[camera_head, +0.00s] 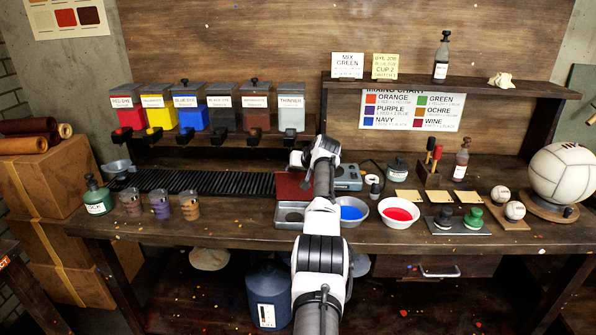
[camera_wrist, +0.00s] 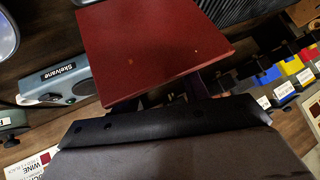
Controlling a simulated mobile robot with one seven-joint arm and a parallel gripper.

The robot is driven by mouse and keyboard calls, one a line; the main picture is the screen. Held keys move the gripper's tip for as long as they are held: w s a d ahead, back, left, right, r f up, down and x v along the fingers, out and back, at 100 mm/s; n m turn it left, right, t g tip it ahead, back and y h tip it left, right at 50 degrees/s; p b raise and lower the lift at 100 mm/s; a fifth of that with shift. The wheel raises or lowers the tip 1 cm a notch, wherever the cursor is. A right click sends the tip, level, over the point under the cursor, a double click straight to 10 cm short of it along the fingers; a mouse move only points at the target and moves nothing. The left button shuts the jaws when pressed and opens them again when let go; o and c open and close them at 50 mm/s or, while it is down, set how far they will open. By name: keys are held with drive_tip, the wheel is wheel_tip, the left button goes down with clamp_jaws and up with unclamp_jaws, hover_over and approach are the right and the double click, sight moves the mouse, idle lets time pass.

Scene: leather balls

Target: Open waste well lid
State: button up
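A dark red square panel (camera_head: 291,186), which appears to be the waste well lid, is on the bench behind a metal tray, at the right end of the black ribbed strip. My forearm partly covers it. In the wrist view the panel (camera_wrist: 165,50) fills the upper middle, just beyond my gripper's dark body (camera_wrist: 165,125). I cannot tell whether the panel lies flat or is raised. My arm reaches over the bench, and its end is close to the panel. The fingertips do not show clearly, so I cannot tell their opening or any contact.
A grey-blue device (camera_head: 347,177) stands right of the panel. Bowls of blue (camera_head: 350,211) and red dye (camera_head: 399,212) stand at the front. The metal tray (camera_head: 289,214) is before the panel. Dye dispensers (camera_head: 187,108) line the back left.

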drive_tip(key=shift+a+f, duration=0.1)
drive_tip(key=shift+a, duration=0.05)
drive_tip(key=shift+s, duration=0.1)
drive_tip(key=shift+b+v, duration=0.7)
drive_tip(key=shift+v, duration=0.45)
drive_tip(key=b+v, duration=0.3)
drive_tip(key=v, duration=0.8)
drive_tip(key=shift+b, duration=0.4)
drive_tip(key=shift+s, duration=0.1)
